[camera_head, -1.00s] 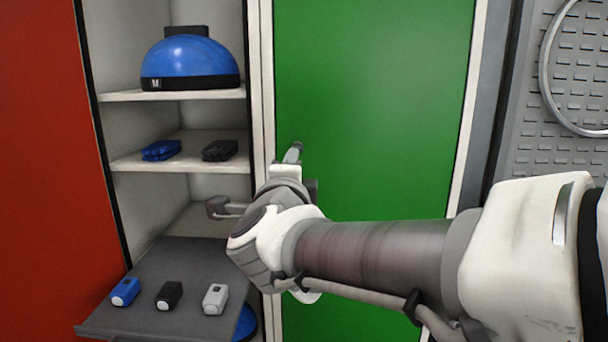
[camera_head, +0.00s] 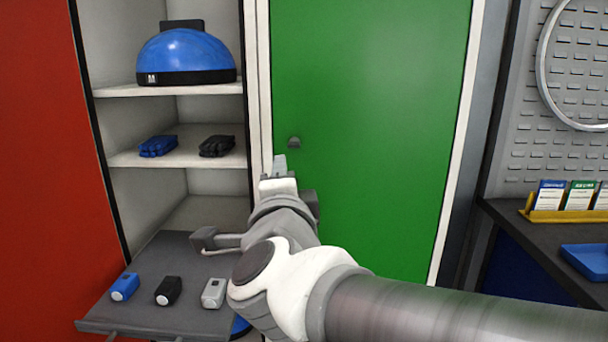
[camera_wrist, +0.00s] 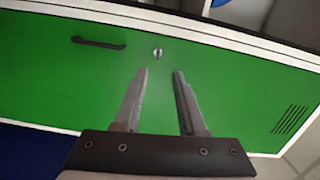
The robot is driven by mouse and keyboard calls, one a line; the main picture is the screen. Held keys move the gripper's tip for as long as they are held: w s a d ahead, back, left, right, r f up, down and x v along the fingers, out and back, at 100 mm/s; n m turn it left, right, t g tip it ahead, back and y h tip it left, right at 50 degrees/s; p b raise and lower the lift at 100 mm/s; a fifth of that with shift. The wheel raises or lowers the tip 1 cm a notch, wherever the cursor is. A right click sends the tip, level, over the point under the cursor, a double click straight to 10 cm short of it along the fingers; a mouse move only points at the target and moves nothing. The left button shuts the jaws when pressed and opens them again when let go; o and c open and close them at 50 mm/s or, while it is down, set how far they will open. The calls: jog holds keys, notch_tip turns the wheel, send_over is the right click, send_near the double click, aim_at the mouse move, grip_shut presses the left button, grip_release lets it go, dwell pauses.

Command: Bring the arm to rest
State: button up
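My gripper (camera_head: 279,165) is in front of the green locker door (camera_head: 375,90). In the wrist view my gripper (camera_wrist: 161,75) has its two fingers apart with nothing between them. The green door (camera_wrist: 60,85) fills most of that view, with a small round knob or lock (camera_wrist: 158,54) just beyond the fingertips and a dark bar handle (camera_wrist: 98,43) to its left. In the head view the knob (camera_head: 294,142) shows just above the fingertips. The gripper looks apart from the door, but the exact gap is hard to tell.
A pulled-out grey shelf (camera_head: 140,320) bears a blue, a black and a grey small device, close left of my arm. A dark workbench (camera_head: 520,235) with a blue tray (camera_head: 590,259) stands right.

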jog(key=s+d+f+n+g+h, duration=0.1)
jog(key=s+d+f+n+g, duration=1.1)
jog(key=s+d+f+n, duration=0.5)
notch_tip(320, 180, up, 18)
jog(key=m+p, duration=0.1)
jog(key=p, duration=1.7)
jog(key=shift+w+d+f, duration=0.2)
jog(key=shift+w+d, duration=0.05)
jog(key=shift+o, duration=0.4)
